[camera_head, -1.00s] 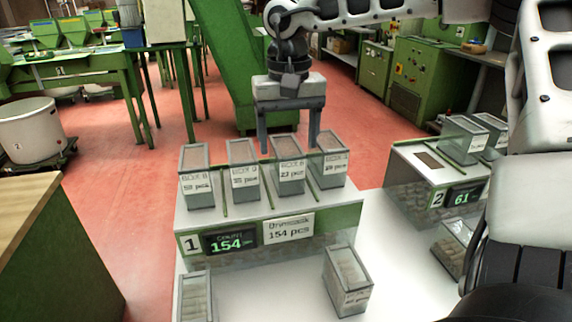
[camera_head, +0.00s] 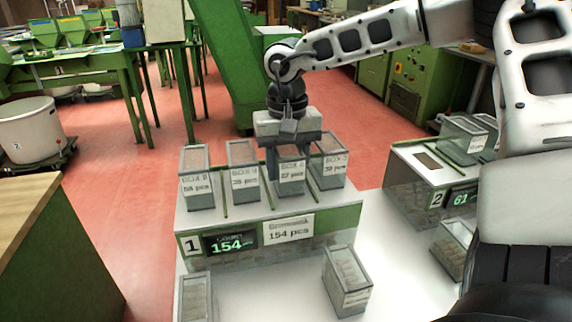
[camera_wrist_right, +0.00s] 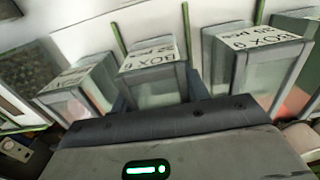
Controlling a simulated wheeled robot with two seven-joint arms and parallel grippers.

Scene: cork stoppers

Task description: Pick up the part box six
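Box six (camera_head: 290,178) is a small clear box with grey edges and a white label, third from the left in the row on display unit 1 (camera_head: 272,208). It also shows in the middle of the right wrist view (camera_wrist_right: 154,75), labelled "BOX 6". My right gripper (camera_head: 292,152) is open and low over box six. One finger is at the box's left side and the other near its right side. I cannot tell whether they touch it. The box still stands upright in its slot. My left gripper is not in view.
Neighbouring boxes stand close on the left (camera_head: 243,180) and right (camera_head: 330,168), with thin green dividers between slots. Another clear box (camera_head: 346,285) stands in front on the white table (camera_head: 270,295). Display unit 2 (camera_head: 410,195) is to the right.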

